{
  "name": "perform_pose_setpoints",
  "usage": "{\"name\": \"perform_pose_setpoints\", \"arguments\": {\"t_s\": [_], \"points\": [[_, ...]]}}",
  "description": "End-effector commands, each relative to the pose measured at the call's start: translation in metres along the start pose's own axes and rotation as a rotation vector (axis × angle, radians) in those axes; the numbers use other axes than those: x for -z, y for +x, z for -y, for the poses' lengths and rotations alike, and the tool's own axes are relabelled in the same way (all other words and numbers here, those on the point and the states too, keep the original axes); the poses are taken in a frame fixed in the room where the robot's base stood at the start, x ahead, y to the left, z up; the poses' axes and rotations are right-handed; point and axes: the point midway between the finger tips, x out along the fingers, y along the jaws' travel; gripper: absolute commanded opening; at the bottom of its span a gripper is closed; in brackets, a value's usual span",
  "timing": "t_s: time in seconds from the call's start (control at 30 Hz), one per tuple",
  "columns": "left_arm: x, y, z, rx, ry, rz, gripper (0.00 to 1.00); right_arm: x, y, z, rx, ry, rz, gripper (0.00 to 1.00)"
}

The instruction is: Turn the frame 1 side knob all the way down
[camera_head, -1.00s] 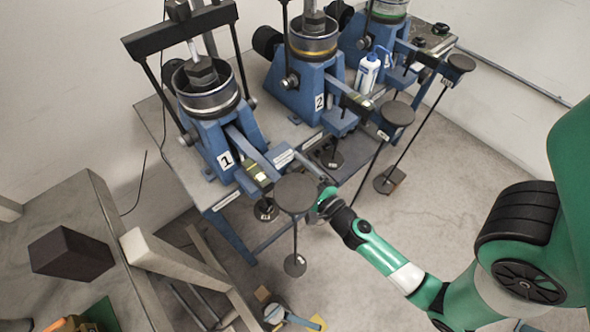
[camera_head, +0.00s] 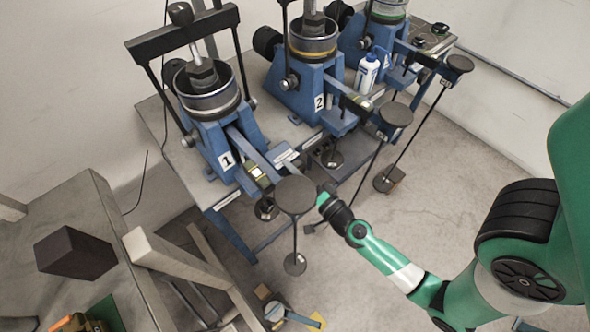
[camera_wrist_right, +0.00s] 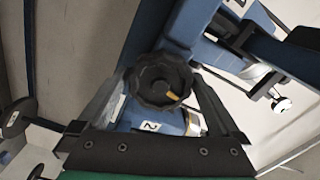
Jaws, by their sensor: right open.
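Frame 1 (camera_head: 208,135) is the blue lever frame nearest me, with a label "1" on its front. Its lever runs toward a round dark pan (camera_head: 295,194). My right gripper (camera_head: 325,196) is beside that pan, on its right, partly hard to make out. In the right wrist view, a dark lobed knob (camera_wrist_right: 158,80) with a yellow mark lies between the open fingers of my right gripper (camera_wrist_right: 160,73). A label "2" shows just below the knob there. I cannot tell whether the fingers touch the knob. My left gripper is not seen.
Frame 2 (camera_head: 302,88) and a third frame (camera_head: 359,45) stand farther right on the same bench. Pans and hanging rods extend over the bench's front edge. A white bottle (camera_head: 367,73) stands between those frames. A grey table (camera_head: 75,205) is at left. Floor at right is clear.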

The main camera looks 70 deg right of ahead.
Motion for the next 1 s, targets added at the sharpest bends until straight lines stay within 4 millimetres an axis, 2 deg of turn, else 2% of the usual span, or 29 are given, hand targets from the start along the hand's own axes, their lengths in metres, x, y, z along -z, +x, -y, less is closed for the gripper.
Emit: {"name": "perform_pose_setpoints", "arguments": {"t_s": [0.3,0.4,0.77,0.87,1.0], "points": [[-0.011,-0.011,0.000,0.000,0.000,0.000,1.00,-0.002,-0.044,-0.003,0.000,0.000,0.003,1.00],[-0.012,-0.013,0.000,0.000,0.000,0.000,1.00,-0.001,-0.053,-0.001,0.000,0.001,0.002,1.00],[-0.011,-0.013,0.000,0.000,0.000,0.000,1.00,0.000,-0.055,0.001,0.002,0.024,0.000,1.00],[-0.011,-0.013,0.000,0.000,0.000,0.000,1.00,0.002,-0.055,0.001,0.002,0.150,-0.008,1.00],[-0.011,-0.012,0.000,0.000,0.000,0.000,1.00,0.010,-0.056,-0.001,0.013,0.469,-0.044,1.00]]}}
